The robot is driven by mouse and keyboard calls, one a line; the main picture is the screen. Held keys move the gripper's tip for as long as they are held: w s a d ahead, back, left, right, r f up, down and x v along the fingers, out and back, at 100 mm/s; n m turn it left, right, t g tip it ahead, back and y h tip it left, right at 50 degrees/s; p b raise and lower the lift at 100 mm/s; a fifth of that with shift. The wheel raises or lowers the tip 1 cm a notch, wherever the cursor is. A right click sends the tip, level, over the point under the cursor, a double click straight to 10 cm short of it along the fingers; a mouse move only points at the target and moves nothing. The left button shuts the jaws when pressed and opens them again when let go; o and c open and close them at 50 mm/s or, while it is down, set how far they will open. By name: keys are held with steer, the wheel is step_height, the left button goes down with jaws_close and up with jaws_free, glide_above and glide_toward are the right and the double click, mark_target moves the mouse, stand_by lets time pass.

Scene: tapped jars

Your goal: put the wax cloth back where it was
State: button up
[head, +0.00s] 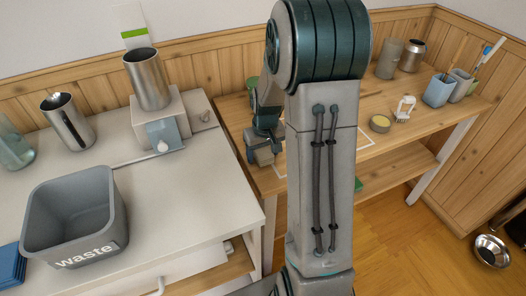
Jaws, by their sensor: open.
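I cannot pick out the wax cloth for certain. A flat blue-grey square (164,135) rests against the front of the white block on the left counter, behind a small white knob. A dark blue folded stack (9,266) lies at the counter's left edge, partly cut off by the picture. My gripper (264,160) is over the left end of the wooden bench (426,118), pointing down and open. Its fingertips are small in this view, and I see nothing held between them. A white outlined area (367,143) on the bench is largely hidden behind my arm.
A grey waste bin (75,215) stands at the counter's front. Metal vessels (148,80) (68,122) stand behind it. A tin (380,124), a white brush (404,109) and a blue cup (438,91) stand on the bench's right. A metal bowl (491,251) is at lower right.

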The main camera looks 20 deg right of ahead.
mark_target(265, 154)
step_height(265, 154, up, 11)
steer(key=s, duration=0.1)
steer(key=s+a+r, duration=0.2)
steer(key=s+a, duration=0.3)
steer(key=s, duration=0.4)
steer(key=s+a+r+t, duration=0.1)
steer(key=s+a+r, duration=0.1)
steer(key=s+a, duration=0.3)
steer(key=s, duration=0.4)
steer(key=shift+r+p, duration=0.15)
steer(key=shift+p, duration=0.25)
steer(key=shift+s, duration=0.1)
steer(key=shift+w+p+v, duration=0.25)
steer(key=shift+p+v, duration=0.85)
steer(key=shift+v, duration=0.05)
steer(key=shift+r, duration=0.1)
